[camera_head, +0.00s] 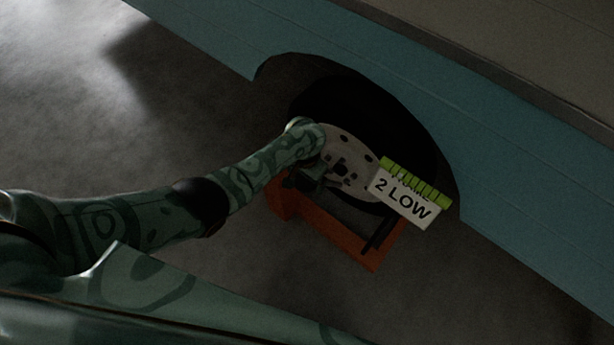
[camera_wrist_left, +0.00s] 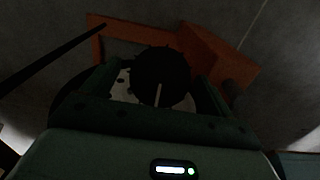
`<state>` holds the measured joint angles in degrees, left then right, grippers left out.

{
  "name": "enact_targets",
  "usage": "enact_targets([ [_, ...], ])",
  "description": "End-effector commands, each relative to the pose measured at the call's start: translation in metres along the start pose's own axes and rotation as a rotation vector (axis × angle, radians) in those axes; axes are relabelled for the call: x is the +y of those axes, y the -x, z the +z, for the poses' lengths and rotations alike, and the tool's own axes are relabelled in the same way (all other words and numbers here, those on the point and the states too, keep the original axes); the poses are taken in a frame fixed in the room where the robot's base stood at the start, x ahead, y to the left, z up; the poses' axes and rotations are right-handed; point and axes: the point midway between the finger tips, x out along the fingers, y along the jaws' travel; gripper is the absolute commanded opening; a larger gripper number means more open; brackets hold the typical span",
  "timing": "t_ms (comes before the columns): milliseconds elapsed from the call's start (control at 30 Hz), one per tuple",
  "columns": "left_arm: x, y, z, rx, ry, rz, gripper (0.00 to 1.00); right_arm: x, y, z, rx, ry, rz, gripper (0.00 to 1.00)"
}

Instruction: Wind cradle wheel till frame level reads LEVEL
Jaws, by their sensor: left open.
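A white sign (camera_head: 403,198) with a bright green strip along its top reads "2 LOW" beside the camper's wheel arch. An orange cradle frame (camera_head: 345,240) stands low around the tyre; it also shows in the wrist view (camera_wrist_left: 215,55). A round black knob (camera_wrist_left: 160,72) with a pale line on it, seemingly the cradle wheel, sits in front of the pale, holed disc (camera_head: 347,150). My left gripper (camera_head: 322,175) is at the cradle, partly hidden in shadow. In the wrist view its open fingers (camera_wrist_left: 157,82) stand either side of the knob; contact cannot be told.
The camper's teal side (camera_head: 500,170) overhangs the dark tyre (camera_head: 385,120) in its arch. A thin dark bar (camera_wrist_left: 60,58) slants across the left of the wrist view. The grey floor (camera_head: 200,110) is clear left of the cradle.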

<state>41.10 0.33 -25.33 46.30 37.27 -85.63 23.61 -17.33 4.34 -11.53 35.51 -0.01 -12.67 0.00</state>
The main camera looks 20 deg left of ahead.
Motion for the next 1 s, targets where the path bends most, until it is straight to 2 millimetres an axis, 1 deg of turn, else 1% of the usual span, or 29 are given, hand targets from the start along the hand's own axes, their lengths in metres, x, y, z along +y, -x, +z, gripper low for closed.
enact_targets([
  [33,-0.0001,-0.0021,-0.0002,0.000,0.000,0.000,0.87,-0.0018,-0.0014,-0.0001,-0.001,0.000,-0.003,0.36],
  [267,-0.0002,-0.0007,-0.0005,0.002,0.000,-0.001,0.87,-0.0018,-0.0007,-0.0008,0.001,0.000,-0.002,0.36],
  [300,-0.0002,-0.0007,-0.0005,0.002,0.000,-0.001,0.81,-0.0014,-0.0007,-0.0008,0.001,0.000,-0.002,0.36],
  [367,-0.0001,-0.0008,-0.0004,0.001,0.000,-0.001,0.64,-0.0006,-0.0007,-0.0007,0.001,0.000,-0.001,0.36],
  [400,-0.0001,-0.0009,-0.0004,0.001,0.000,-0.001,0.53,0.0000,-0.0007,-0.0006,0.001,0.000,0.000,0.36],
  [433,-0.0001,-0.0009,-0.0004,0.001,0.000,-0.001,0.45,0.0006,-0.0007,-0.0006,0.001,0.000,0.000,0.36],
  [467,-0.0001,-0.0009,-0.0003,0.001,-0.001,-0.001,0.42,0.0011,-0.0008,-0.0006,0.001,0.000,0.001,0.36],
  [767,0.0002,-0.0007,0.0000,0.000,-0.022,-0.013,0.42,0.0054,0.0005,-0.0009,0.003,0.000,0.007,0.36],
  [1000,0.0014,0.0004,-0.0002,-0.001,-0.121,-0.070,0.42,0.0067,0.0061,-0.0032,0.010,-0.001,0.010,0.36],
])
